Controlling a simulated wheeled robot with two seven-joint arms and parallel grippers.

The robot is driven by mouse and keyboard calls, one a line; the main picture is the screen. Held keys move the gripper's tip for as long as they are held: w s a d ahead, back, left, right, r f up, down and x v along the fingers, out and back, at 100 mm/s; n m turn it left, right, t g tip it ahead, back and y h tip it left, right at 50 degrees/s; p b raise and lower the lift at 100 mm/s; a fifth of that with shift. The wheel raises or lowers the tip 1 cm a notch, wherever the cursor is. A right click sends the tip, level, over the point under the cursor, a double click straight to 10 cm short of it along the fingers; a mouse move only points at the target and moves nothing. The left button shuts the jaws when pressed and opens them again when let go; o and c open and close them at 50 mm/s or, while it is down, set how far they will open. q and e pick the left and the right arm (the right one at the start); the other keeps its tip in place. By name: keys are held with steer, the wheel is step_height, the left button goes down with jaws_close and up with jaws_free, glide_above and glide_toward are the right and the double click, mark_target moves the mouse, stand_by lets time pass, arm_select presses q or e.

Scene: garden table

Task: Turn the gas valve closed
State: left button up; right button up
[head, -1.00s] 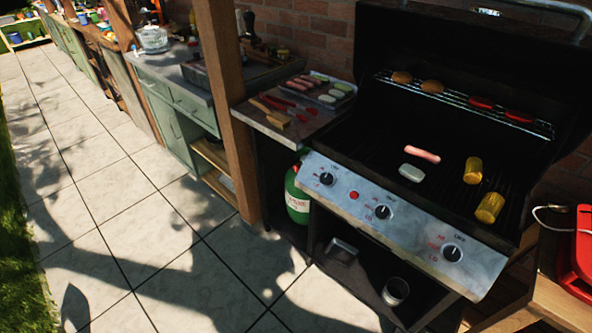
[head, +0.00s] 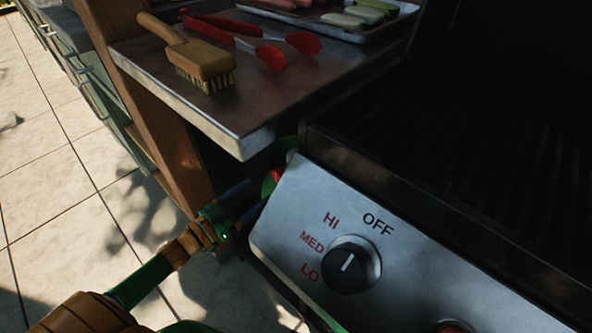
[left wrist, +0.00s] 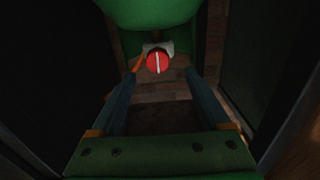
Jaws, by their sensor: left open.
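The gas valve (left wrist: 159,61) is a round red knob with a white stripe, upright in the left wrist view. It sits on a pale fitting by the green gas bottle (left wrist: 150,12). In the head view only a red sliver of the valve (head: 272,179) shows, beside the grill panel's left end. My left gripper (head: 243,200) reaches in from the left under the side shelf, its fingers partly hidden by the panel. In the left wrist view my left gripper (left wrist: 163,82) is open, with the valve ahead between its fingers; contact cannot be made out. My right gripper is out of view.
The grill's control panel (head: 310,255) with a burner knob (head: 346,266) is close on the right. A side shelf (head: 240,135) holding a brush (head: 200,62), red tongs (head: 270,50) and a tray (head: 330,22) overhangs the arm. A wooden post (head: 165,120) stands left.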

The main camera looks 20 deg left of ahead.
mark_target(276, 176)
arm_select(q)
steer(key=x, duration=0.1)
steer(key=b+x, duration=0.1)
steer(key=x, duration=0.3)
steer(key=shift+d+r, duration=0.3)
steer(key=shift+r, duration=0.05)
steer(key=shift+w+d, duration=0.1)
steer(key=shift+w, duration=0.4)
jaws_close()
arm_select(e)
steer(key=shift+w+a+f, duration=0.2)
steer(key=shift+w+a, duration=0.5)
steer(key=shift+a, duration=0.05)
